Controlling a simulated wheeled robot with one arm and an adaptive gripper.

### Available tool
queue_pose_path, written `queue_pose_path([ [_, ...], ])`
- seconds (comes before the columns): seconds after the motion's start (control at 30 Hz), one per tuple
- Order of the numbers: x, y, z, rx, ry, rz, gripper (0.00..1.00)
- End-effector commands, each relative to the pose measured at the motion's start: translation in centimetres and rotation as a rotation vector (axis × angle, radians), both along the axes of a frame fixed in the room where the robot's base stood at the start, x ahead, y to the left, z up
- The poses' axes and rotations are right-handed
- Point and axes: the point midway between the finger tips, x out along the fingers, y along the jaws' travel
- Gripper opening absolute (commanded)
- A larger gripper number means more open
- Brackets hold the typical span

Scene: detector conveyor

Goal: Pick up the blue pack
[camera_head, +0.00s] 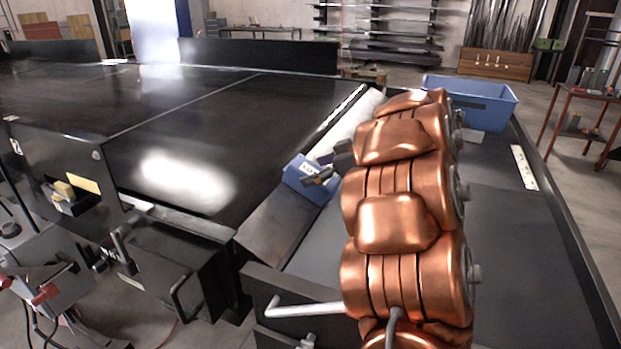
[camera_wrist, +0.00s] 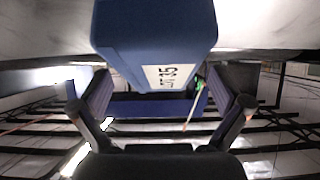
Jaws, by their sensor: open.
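The blue pack (camera_head: 308,180) sits at the near end of the narrow belt strip beside the large dark table, in the middle of the head view. In the wrist view the blue pack (camera_wrist: 155,30) is close and large at top centre, with a white label on its face. My gripper (camera_head: 328,170) is at the pack's right side in the head view, partly hidden by my copper arm. In the wrist view my gripper (camera_wrist: 155,88) is open, one finger to each side of the pack's lower part. I cannot tell whether the fingers touch it.
A blue bin (camera_head: 490,92) stands on the dark surface behind my arm. The large dark table (camera_head: 150,95) fills the left. A raised rim (camera_head: 560,215) edges the right side.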

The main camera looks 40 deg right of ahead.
Motion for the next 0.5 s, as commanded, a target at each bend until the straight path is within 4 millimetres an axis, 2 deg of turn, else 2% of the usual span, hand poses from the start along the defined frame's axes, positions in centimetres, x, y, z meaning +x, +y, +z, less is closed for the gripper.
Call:
queue_pose_path([
  [0.2,2.0,1.1,-0.8,0.003,0.002,0.002,1.0],
  [0.5,2.9,1.5,-1.5,0.001,0.002,-0.002,1.0],
])
